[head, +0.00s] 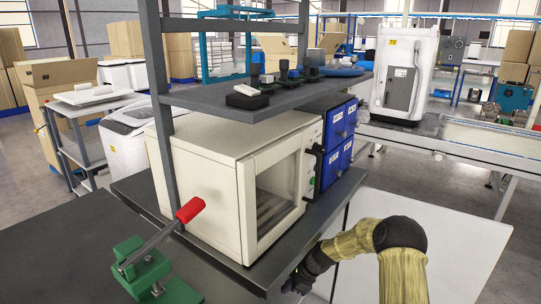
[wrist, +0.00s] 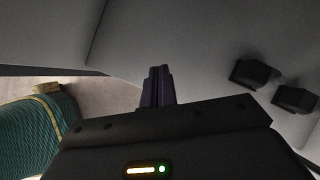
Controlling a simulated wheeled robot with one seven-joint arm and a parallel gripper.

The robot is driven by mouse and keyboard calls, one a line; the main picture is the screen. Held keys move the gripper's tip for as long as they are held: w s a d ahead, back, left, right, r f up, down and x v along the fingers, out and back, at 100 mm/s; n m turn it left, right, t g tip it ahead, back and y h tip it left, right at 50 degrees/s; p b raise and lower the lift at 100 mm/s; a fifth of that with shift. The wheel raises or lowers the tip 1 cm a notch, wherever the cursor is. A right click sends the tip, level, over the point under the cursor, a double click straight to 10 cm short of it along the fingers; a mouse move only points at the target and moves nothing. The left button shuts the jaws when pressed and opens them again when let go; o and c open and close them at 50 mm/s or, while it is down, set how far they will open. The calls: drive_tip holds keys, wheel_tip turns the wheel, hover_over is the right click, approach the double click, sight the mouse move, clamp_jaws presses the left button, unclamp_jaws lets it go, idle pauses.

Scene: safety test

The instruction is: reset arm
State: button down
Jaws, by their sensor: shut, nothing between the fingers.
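My gripper (head: 296,284) shows in the head view at the end of my yellow-sleeved arm, low beside the front edge of the dark bench (head: 322,222). Its fingertips are partly hidden there. In the wrist view the dark fingers (wrist: 159,84) are together and empty, in front of a pale grey surface. I cannot tell whether they touch it. My arm bends down in front of a white panel. The white oven (head: 205,160) with a glass door stands on the bench, above and left of my gripper.
A conveyor (head: 470,140) carries a white machine (head: 403,72). Two dark blocks (wrist: 254,74) show in the wrist view.

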drive_tip(key=s+d+r+n+h+b, duration=0.1)
drive_tip(key=s+d+r+n+h, duration=0.15)
drive_tip(key=s+r+n, duration=0.55)
drive_tip(key=s+d+r+n+t+h+b, duration=0.1)
drive_tip(key=s+d+r+n+h, duration=0.3)
drive_tip(key=s, duration=0.7)
drive_tip(key=s+d+r+n+b, duration=0.2)
drive_tip(key=s+r+n, duration=0.4)
drive_tip(key=s, duration=0.4)
wheel_tip(320, 180, up, 34)
drive_tip(key=p, duration=3.6)
drive_tip(key=shift+w+r+n, duration=0.25)
drive_tip(key=shift+w+n, duration=0.05)
drive_tip(key=shift+w, duration=0.05)
drive_tip(key=shift+w, duration=0.1)
